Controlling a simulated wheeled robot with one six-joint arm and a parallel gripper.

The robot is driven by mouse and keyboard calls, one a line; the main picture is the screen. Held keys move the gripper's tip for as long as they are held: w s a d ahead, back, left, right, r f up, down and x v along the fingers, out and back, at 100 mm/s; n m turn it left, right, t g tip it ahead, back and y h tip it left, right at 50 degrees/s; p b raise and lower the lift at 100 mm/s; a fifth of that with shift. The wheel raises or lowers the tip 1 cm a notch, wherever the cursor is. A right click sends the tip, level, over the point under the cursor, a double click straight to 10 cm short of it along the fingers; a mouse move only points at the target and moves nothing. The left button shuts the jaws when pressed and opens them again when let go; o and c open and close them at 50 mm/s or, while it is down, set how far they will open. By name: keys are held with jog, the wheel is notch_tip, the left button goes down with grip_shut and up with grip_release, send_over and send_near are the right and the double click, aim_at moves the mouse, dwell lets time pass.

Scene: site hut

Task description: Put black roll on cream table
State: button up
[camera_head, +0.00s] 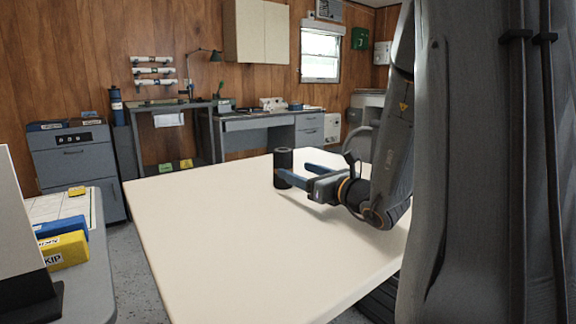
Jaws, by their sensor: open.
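The black roll (283,160) stands upright on the cream table (220,235), toward its far side. My gripper (291,172) is open and low over the table, reaching in from the right. Its two blue fingers point left at the roll. The nearer finger passes in front of the roll's lower part, and the other extends behind and to the right of it. I cannot tell whether either finger touches the roll.
The table top is otherwise bare. A grey table (95,290) at the left holds a blue box (60,227) and a yellow box (64,250). Grey cabinets (78,165) and a desk (255,124) line the back wall.

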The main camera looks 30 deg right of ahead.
jog(key=shift+v, duration=1.8)
